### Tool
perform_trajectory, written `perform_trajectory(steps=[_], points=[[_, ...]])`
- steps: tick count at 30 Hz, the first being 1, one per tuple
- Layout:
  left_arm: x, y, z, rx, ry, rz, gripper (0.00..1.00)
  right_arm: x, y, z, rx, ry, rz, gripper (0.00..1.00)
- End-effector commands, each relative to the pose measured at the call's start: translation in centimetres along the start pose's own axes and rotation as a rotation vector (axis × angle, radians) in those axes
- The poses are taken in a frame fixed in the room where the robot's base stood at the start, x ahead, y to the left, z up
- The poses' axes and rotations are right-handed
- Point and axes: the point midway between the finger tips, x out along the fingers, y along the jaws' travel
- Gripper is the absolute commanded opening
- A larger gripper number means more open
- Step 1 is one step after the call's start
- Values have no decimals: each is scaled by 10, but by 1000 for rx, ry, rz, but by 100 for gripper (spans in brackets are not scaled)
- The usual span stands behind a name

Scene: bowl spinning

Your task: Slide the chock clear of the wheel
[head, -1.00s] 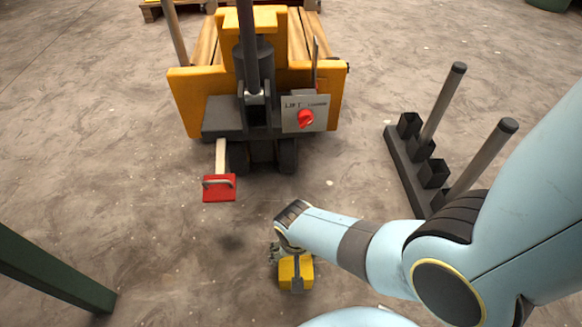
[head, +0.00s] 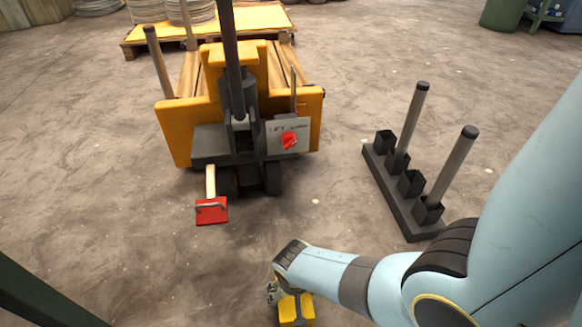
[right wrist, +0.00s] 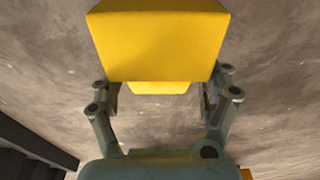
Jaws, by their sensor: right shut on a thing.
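My right gripper (head: 276,292) is low over the floor in front of the orange cart, shut on a yellow block, which I take to be the chock (head: 297,313). The lower picture edge cuts it off. In the right wrist view the yellow chock (right wrist: 158,40) sits between the two fingers, its big face toward the camera. The cart's dark wheels (head: 250,180) show under its front, with bare floor between them and the chock. I cannot tell whether the chock touches the floor. My left gripper is not in view.
A red plate with a grey handle (head: 211,211) sticks out on a pale bar left of the wheels. A black rack (head: 400,203) with two upright posts stands at the right. A dark green beam (head: 40,300) crosses the lower left corner. The floor between is clear.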

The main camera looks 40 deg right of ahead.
Motion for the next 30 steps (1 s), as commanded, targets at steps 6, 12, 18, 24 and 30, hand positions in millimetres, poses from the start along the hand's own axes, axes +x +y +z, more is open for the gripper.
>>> perform_trajectory(steps=[6,12,18,24,30], points=[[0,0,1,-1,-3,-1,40,2,2,5,-1,-8,4,25],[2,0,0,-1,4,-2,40,2,2,4,-1,-7,3,91],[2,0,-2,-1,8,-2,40,1,1,2,-1,-3,2,100],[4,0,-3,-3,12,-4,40,-1,0,1,-1,-1,1,100],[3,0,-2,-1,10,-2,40,-17,0,1,0,1,0,100]])
